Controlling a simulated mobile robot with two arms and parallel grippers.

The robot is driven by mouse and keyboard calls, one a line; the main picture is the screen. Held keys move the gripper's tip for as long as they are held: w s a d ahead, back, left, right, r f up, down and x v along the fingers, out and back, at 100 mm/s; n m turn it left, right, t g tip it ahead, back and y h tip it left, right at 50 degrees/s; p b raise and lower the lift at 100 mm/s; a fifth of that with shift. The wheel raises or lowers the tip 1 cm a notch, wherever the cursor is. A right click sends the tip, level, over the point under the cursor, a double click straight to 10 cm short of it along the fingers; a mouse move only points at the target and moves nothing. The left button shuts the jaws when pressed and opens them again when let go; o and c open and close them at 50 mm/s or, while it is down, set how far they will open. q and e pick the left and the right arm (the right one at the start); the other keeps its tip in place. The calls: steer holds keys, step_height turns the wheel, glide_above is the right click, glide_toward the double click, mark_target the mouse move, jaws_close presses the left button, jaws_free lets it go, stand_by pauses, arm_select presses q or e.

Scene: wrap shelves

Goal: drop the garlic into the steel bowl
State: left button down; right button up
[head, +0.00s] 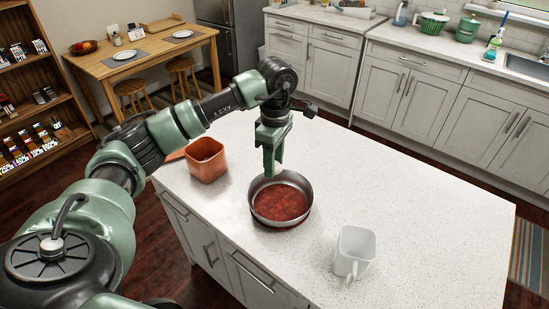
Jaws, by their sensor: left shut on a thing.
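The steel bowl (306,189) stands upright on the white speckled island counter. Its inside bottom looks mottled red-brown. My left gripper (272,168) points down just above the bowl's far rim, left of the bowl's middle. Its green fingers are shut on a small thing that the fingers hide. I take it to be the garlic, which shows nowhere else in view. I cannot tell whether the fingertips touch the rim. My right gripper is not in view.
An orange square pot (207,161) stands on the counter left of the bowl. A white mug (354,252) stands to the bowl's right, near the front edge. The counter (425,210) right of the bowl is clear. My left arm crosses over the counter's left end.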

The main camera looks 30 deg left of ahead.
mark_target(276, 162)
arm_select(q)
steer(key=shift+d+f+b, duration=0.25)
steer(key=shift+f+b, duration=0.25)
steer(key=shift+f, duration=0.9)
steer(key=shift+a+f, duration=0.1)
steer(key=c, duration=0.8)
jaws_free()
steer(key=shift+w+r+b, duration=0.1)
steer(key=shift+r+b, duration=0.25)
steer(key=shift+r, duration=0.2)
step_height(276, 162, up, 6)
steer(key=shift+w+r+b, duration=0.15)
steer(key=shift+b, duration=0.6)
steer(key=shift+r, duration=0.25)
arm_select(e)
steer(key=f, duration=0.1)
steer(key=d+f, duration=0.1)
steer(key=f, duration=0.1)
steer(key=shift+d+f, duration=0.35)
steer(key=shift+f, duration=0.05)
